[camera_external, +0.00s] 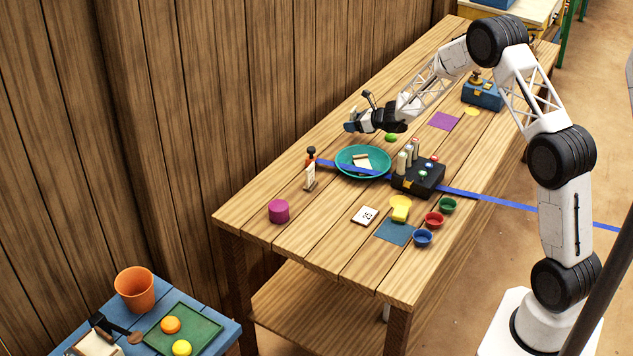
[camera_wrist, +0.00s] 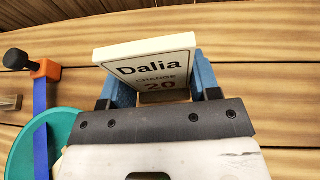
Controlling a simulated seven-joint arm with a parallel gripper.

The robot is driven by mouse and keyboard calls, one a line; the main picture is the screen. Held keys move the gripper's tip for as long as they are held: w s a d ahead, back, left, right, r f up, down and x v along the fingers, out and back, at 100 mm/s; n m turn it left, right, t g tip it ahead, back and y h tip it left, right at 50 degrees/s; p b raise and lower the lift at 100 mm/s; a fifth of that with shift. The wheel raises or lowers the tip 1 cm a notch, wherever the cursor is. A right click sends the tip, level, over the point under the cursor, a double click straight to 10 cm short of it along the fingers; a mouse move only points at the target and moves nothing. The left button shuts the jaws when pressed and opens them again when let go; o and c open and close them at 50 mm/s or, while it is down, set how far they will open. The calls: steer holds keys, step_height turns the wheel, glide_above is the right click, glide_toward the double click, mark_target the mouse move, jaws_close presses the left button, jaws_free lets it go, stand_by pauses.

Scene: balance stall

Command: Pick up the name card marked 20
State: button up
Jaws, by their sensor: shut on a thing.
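The white name card (camera_wrist: 150,55) reads "Dalia", "CHANGE" and "20" in the wrist view. My gripper (camera_wrist: 162,88) is shut on it, with one blue finger at each side of the card's lower part. In the external view my gripper (camera_external: 352,127) is over the far side of the wooden table, behind the teal plate. The card cannot be made out there. Whether its lower edge touches the table cannot be told.
The teal plate (camera_external: 347,174) holds pale pieces. A black box with pegs (camera_external: 418,183) stands right of it. A blue strip (camera_external: 465,193) crosses the table.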

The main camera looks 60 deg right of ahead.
mark_target(354, 109)
steer(key=shift+r, duration=2.8)
